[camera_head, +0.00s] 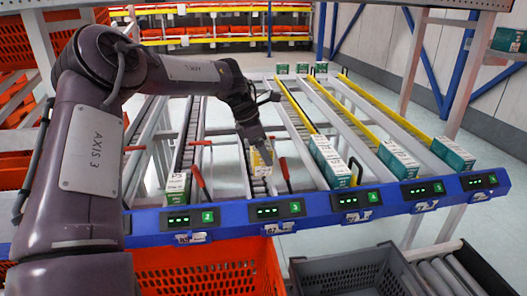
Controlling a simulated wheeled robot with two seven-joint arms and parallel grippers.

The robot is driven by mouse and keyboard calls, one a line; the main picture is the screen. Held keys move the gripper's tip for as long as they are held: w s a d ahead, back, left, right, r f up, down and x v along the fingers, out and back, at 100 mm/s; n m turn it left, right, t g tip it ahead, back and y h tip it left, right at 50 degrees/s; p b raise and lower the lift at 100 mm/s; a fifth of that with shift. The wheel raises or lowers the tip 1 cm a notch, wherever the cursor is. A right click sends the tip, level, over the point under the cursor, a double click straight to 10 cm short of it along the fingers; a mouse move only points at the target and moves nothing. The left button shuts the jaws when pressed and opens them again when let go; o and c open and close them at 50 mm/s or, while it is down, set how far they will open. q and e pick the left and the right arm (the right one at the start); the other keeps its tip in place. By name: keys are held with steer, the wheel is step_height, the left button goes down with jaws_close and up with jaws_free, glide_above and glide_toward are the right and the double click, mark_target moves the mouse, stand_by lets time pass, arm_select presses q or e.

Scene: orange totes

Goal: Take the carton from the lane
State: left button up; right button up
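My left arm comes in from the left and bends down over the lane rack. Its gripper (258,142) is at the upper part of a yellow-and-white carton (261,161), which stands near the front end of a roller lane (259,188). The fingertips are too small and dark to show whether they grip the carton or only sit close to it. A white-and-green carton (177,187) stands in the lane to the left. Teal-and-white cartons (328,161) stand in the lanes to the right. My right gripper is not in view.
A blue front rail (330,208) with green-lit displays (277,210) crosses below the lanes. Red levers (201,181) stand beside the lanes. Below are an orange tote (210,268), a grey tote (350,275) and a roller conveyor (440,275).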

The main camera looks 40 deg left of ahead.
arm_select(q)
steer(key=shift+r, duration=0.45)
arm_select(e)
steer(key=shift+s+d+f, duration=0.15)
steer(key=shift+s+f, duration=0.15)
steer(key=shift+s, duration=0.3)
arm_select(q)
steer(key=s+d+b, duration=0.1)
steer(key=s+d, duration=1.6)
steer(key=d, duration=0.4)
steer(key=shift+b, duration=0.4)
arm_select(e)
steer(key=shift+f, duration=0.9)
arm_select(q)
steer(key=shift+w, duration=0.1)
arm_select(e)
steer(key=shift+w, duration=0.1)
